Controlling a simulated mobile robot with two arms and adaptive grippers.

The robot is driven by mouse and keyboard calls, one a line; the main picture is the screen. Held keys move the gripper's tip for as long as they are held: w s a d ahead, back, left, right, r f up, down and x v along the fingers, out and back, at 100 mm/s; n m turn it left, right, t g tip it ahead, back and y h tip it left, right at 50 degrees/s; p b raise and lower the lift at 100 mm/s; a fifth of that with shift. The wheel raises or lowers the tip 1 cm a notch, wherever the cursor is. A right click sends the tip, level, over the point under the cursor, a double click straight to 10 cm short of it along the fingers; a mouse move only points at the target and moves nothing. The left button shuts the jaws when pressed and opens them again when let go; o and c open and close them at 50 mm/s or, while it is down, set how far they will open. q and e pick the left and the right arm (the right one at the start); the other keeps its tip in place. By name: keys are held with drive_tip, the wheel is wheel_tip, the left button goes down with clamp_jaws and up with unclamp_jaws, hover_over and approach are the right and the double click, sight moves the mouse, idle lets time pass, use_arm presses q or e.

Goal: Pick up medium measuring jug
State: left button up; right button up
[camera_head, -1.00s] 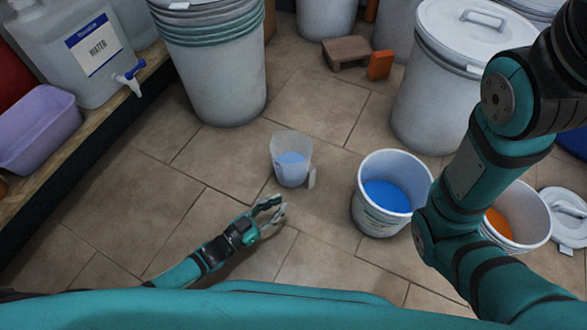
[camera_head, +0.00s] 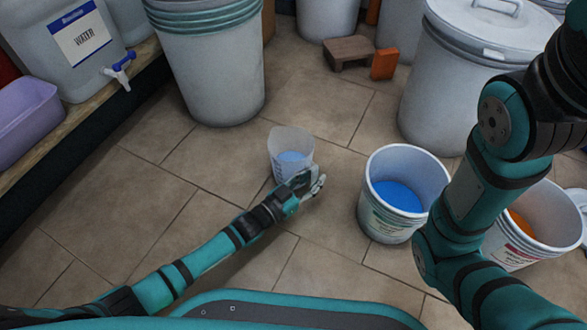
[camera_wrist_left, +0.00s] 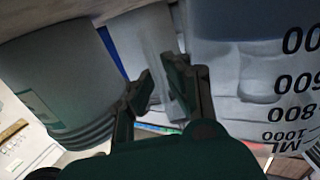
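The measuring jug (camera_head: 289,150) is a clear, tapered cup with blue in its lower part, upright on the floor tiles. In the left wrist view the jug (camera_wrist_left: 245,85) fills the right side, its black scale numbers upside down. My left gripper (camera_head: 319,181) is at the jug's near right side and hides its handle in the head view. In the left wrist view my left gripper (camera_wrist_left: 160,80) has its fingers apart, with a pale strip (camera_wrist_left: 167,70), seemingly the handle, between them. I cannot tell whether they touch it. My right gripper is out of view.
A white bucket with blue contents (camera_head: 404,165) stands right of the jug; one with orange contents (camera_head: 540,212) is further right. Large drums (camera_head: 205,75) stand behind. A water container (camera_head: 75,45) and lilac tub (camera_head: 25,120) sit on the left shelf. Floor left of the jug is clear.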

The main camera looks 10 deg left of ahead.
use_arm(q)
drive_tip(key=shift+c, duration=0.4)
clamp_jaws()
drive_tip(key=shift+r, duration=0.1)
drive_tip(key=shift+r+p, duration=0.15)
drive_tip(key=shift+p, duration=0.15)
